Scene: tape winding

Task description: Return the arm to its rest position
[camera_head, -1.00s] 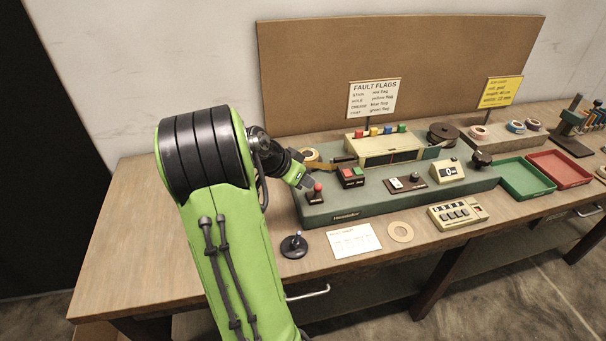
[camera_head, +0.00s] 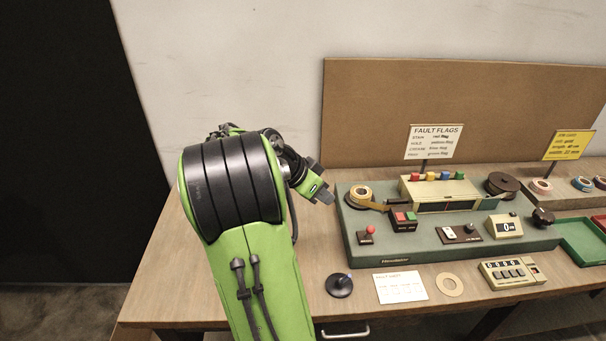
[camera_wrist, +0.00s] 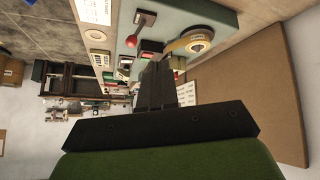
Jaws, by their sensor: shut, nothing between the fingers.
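My green arm rises in the left half of the head view and bends over the left end of the workbench. My gripper (camera_head: 324,196) is above the bench, just left of the green winding machine (camera_head: 398,248), and touches nothing that I can see. Its dark fingers are shut and empty; they also show in the wrist view (camera_wrist: 158,88). In the wrist view, the tape roll (camera_wrist: 198,42) and the red-knobbed lever (camera_wrist: 130,42) appear beyond the fingers. My arm hides part of the bench's left end.
A brown backboard (camera_head: 470,110) stands behind the machine, with a fault flags sign (camera_head: 433,142). The bench's left end (camera_head: 160,270) is largely clear.

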